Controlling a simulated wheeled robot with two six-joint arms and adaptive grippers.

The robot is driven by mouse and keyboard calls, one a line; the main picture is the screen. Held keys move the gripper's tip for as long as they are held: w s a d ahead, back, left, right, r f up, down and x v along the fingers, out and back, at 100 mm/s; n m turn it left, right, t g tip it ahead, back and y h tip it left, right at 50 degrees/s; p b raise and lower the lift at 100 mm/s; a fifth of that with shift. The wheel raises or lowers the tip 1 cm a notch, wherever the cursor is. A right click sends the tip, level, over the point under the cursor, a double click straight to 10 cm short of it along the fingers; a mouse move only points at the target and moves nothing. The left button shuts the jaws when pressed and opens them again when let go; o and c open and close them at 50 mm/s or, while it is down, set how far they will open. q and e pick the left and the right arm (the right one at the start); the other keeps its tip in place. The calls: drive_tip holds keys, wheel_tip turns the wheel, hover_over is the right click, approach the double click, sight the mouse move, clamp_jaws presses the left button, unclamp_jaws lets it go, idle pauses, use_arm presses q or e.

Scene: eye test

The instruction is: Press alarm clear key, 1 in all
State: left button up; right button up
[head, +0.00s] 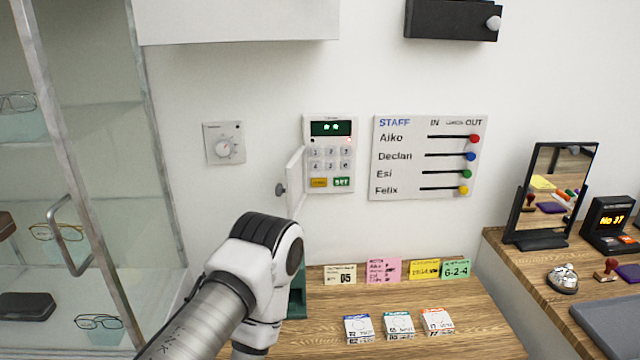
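The alarm keypad (330,146) is on the white wall, left of the staff board. Its dark display (331,128) shows small green marks, and a small red light shows below it at the right. Below the pale number keys are a yellow-orange key (318,182), probably the clear key with lettering too small to read, and a green SET key (342,182). The keypad's white flap (296,180) stands open at its left. My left arm comes in below the keypad, apart from it. Neither gripper is in view.
A glass cabinet (85,130) with spectacles stands left. A dial (224,143) and staff board (430,157) hang on the wall. Note cards (383,271) and packets (398,324) are on the wooden counter (470,315). A mirror (552,190) and bell (562,279) stand right.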

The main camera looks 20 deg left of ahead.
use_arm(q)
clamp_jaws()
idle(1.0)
